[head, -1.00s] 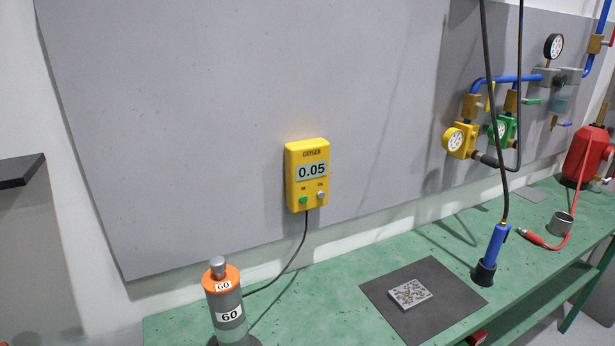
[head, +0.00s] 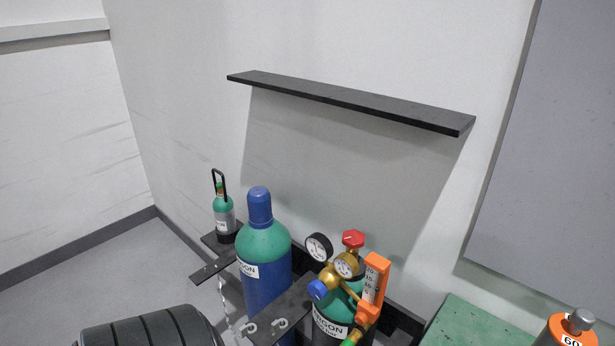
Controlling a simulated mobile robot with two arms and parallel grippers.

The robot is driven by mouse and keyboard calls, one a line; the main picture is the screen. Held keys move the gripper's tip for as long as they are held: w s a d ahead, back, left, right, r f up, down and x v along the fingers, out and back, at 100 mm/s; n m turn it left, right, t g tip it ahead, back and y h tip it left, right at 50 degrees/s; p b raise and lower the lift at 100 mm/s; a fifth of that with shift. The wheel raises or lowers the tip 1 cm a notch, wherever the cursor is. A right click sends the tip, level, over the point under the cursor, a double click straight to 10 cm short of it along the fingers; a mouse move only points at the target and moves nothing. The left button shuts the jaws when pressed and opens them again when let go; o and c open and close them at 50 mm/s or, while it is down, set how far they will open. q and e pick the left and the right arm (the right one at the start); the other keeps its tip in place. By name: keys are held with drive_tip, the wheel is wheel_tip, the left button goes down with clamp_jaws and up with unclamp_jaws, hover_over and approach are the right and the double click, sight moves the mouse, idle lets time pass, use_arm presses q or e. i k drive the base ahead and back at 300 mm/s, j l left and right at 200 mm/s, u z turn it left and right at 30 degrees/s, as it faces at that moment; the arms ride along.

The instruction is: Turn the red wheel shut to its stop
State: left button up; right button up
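The red wheel (head: 353,238) sits on top of the green-shouldered argon cylinder (head: 331,323) at the lower middle of the head view. Below it is a brass regulator (head: 336,277) with two round gauges and a blue knob (head: 318,290). An orange flow meter (head: 374,283) stands on the right side of the regulator. Nothing touches the wheel in this view. How far the wheel is turned cannot be told. Neither gripper shows.
A blue-capped argon cylinder (head: 263,245) stands just left, with a small bottle (head: 223,214) behind it. A black shelf (head: 345,98) juts from the wall above. The green bench (head: 470,330) corner and an orange-topped cylinder (head: 571,332) are at lower right.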

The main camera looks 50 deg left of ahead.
sight(352, 238)
drive_tip(key=u, duration=1.35)
